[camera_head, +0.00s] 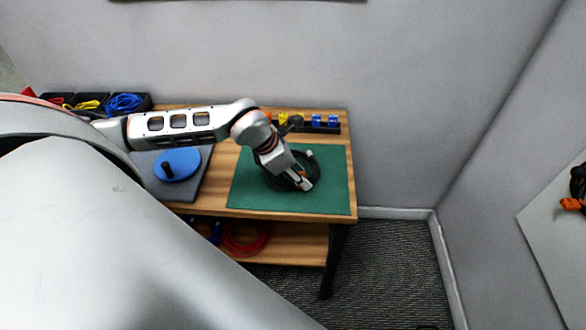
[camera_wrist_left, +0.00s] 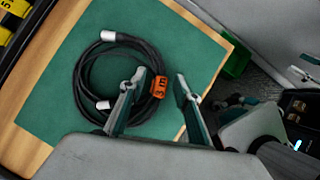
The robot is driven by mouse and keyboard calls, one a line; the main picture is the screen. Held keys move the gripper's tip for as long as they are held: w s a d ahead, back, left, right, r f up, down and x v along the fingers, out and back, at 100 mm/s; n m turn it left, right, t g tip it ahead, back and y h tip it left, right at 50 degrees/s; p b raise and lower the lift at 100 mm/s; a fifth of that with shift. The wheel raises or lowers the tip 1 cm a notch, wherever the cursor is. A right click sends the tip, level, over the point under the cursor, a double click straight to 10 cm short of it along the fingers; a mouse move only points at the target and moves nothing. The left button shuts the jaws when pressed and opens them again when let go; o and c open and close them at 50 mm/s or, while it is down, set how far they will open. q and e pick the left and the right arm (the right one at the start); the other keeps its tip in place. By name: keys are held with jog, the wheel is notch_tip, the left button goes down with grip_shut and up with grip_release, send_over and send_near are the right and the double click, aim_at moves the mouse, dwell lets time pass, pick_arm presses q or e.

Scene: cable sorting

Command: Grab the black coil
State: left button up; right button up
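The black coil (camera_head: 313,160) lies on a green mat (camera_head: 335,190) on the wooden table. In the left wrist view the black coil (camera_wrist_left: 87,75) shows as a ring with silver plug ends and an orange tag (camera_wrist_left: 159,87) on its side. My left gripper (camera_head: 303,183) is over the coil's near side and hides part of it. In the left wrist view my left gripper (camera_wrist_left: 160,79) is open. One finger appears inside the ring and the other outside, with the tagged side between them. I cannot tell its height above the mat. My right gripper is not in view.
A blue disc (camera_head: 178,163) with a black knob sits on a grey board left of the mat. Black bins (camera_head: 126,103) with coloured cables stand at the back left. A rack (camera_head: 325,124) with yellow and blue items stands behind the mat. A red coil (camera_head: 245,240) lies on the lower shelf.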

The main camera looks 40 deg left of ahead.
pick_arm(q)
grip_shut()
jog(key=shift+r, duration=0.1)
